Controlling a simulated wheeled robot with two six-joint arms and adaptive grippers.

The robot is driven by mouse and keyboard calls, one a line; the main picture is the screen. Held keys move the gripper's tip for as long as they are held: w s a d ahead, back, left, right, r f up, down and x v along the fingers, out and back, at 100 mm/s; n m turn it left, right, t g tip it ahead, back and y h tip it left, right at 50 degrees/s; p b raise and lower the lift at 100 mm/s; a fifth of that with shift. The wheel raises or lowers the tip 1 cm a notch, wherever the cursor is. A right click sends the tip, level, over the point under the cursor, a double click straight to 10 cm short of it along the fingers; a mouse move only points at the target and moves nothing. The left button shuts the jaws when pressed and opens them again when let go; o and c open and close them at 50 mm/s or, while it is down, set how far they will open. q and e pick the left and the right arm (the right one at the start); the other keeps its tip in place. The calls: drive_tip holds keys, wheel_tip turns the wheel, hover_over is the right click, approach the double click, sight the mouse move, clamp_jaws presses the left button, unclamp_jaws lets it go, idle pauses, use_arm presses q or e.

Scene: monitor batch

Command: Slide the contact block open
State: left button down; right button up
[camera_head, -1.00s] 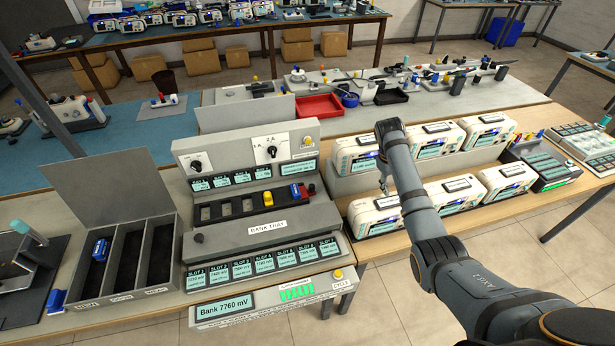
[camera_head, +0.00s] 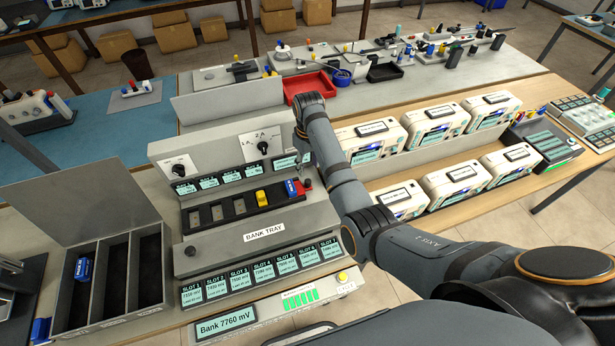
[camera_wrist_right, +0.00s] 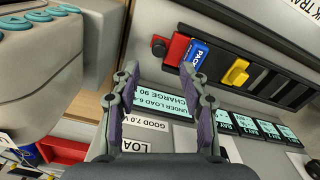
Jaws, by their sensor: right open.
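The red contact block (camera_head: 304,185) sits at the right end of the bank tray (camera_head: 219,228). In the right wrist view the red block (camera_wrist_right: 178,48) is beside a blue pack (camera_wrist_right: 196,56), with a dark round knob at its other side. The blue pack (camera_head: 291,188) also shows in the head view. My right gripper (camera_head: 304,170) hangs by the tray's right end, partly hidden by its own arm. In the wrist view its fingers (camera_wrist_right: 161,76) are open and empty, pointing toward the red block but apart from it. My left gripper is not in view.
A yellow piece (camera_head: 261,196) sits in the tray left of the blue pack, with empty slots beyond. White meters (camera_head: 372,143) stand right of my right arm. A sorting bin (camera_head: 92,322) with a blue pack is at left. A red tray (camera_head: 309,86) lies behind.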

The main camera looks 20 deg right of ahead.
sight(308, 181)
wheel_tip(308, 181, down, 2)
drive_tip(key=shift+s, duration=0.1)
drive_tip(key=f, duration=0.4)
drive_tip(key=shift+w, duration=0.4)
wheel_tip(308, 181, down, 3)
drive_tip(key=shift+r, duration=0.2)
drive_tip(key=shift+f, duration=0.1)
drive_tip(key=shift+c, duration=1)
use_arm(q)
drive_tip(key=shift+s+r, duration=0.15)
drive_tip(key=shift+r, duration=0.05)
use_arm(e)
clamp_jaws()
drive_tip(key=shift+d, duration=0.1)
